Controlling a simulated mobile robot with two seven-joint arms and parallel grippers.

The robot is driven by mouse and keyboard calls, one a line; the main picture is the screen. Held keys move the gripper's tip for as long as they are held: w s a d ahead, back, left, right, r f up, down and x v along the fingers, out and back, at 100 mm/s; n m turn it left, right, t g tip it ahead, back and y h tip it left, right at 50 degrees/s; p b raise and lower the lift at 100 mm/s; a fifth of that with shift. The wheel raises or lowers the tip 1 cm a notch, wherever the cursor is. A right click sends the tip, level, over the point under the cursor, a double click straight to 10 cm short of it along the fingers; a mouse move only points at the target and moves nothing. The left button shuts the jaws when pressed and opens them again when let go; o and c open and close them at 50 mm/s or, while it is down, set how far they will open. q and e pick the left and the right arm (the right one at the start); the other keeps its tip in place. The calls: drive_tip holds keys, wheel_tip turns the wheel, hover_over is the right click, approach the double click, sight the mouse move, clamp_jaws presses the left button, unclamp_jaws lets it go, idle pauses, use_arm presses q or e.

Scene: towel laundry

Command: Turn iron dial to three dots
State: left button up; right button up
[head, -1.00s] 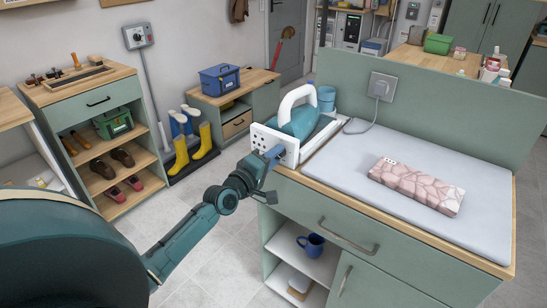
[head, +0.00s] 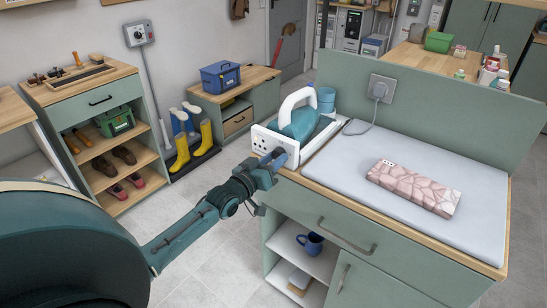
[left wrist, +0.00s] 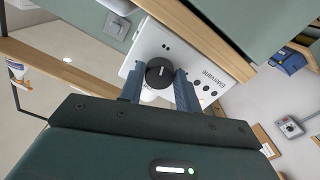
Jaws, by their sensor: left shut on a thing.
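The teal iron with a white handle (head: 299,100) rests on its white station (head: 265,142) at the left end of the ironing counter. The station's front panel also shows in the left wrist view (left wrist: 145,43), with dark dot marks. A round black dial (left wrist: 160,73) with a small pale mark sits on that panel. My left gripper (left wrist: 160,85) is shut on the dial, with a blue finger on each side of it. In the head view my left gripper (head: 281,158) covers the dial. My right gripper is not in view.
A folded pink patterned towel (head: 412,188) lies on the pale ironing pad (head: 345,170). A wall socket (head: 382,88) is on the green back panel. A blue mug (head: 311,243) stands on the shelf below.

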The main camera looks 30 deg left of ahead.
use_arm(q)
drive_tip(key=m+p, duration=0.1)
drive_tip(key=m, duration=0.3)
drive_tip(key=shift+a+m, duration=0.1)
drive_tip(key=shift+m, duration=0.3)
drive_tip(key=m, duration=0.3)
drive_tip(key=shift+m, duration=0.3)
drive_tip(key=m, duration=0.4)
drive_tip(key=shift+a, duration=0.1)
drive_tip(key=shift+r+m, duration=0.1)
drive_tip(key=shift+m, duration=1.9)
drive_tip(key=o, duration=1)
drive_tip(key=shift+c, duration=0.2)
drive_tip(key=s+a+b, duration=0.1)
drive_tip(key=s, duration=1.2)
